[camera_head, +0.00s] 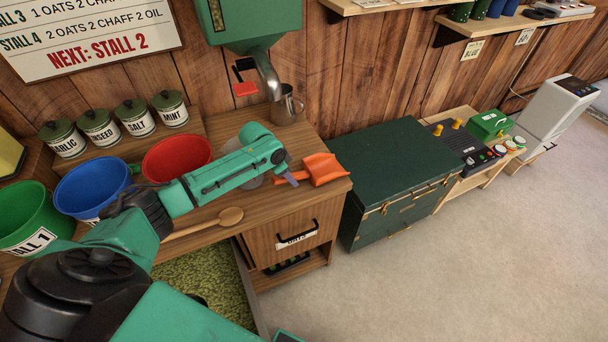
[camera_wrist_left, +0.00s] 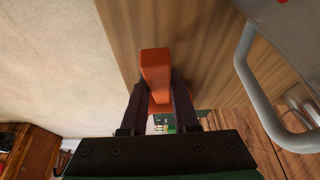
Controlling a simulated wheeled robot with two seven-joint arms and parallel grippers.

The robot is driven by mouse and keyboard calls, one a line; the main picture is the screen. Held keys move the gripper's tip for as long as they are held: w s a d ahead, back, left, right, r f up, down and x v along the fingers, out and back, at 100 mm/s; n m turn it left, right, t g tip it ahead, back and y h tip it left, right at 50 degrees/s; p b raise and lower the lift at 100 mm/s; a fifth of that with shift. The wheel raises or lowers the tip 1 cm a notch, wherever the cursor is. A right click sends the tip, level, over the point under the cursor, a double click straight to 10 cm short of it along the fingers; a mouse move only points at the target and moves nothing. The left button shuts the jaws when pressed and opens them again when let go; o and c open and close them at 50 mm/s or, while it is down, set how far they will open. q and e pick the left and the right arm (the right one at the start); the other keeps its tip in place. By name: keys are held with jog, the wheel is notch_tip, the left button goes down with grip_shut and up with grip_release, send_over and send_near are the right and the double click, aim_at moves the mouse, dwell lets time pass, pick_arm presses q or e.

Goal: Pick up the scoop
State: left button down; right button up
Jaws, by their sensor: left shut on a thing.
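The orange scoop (camera_head: 326,168) is at the right end of the wooden counter, with its broad pan toward the right and its handle toward my left gripper (camera_head: 290,178). In the left wrist view the orange handle (camera_wrist_left: 156,65) stands between the two dark fingers of my left gripper (camera_wrist_left: 161,85), which is shut on it. I cannot tell whether the scoop still touches the counter. My right gripper is not in view.
Red (camera_head: 176,155), blue (camera_head: 92,186) and green (camera_head: 28,215) buckets stand left on the counter (camera_head: 222,194). A wooden spoon (camera_head: 229,216) lies in front. A metal cup (camera_head: 288,107) stands behind under the dispenser (camera_head: 250,22). A dark green chest (camera_head: 385,172) is right.

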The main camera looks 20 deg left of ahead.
pick_arm(q)
notch_tip(320, 180, up, 20)
jog(key=b, duration=0.3)
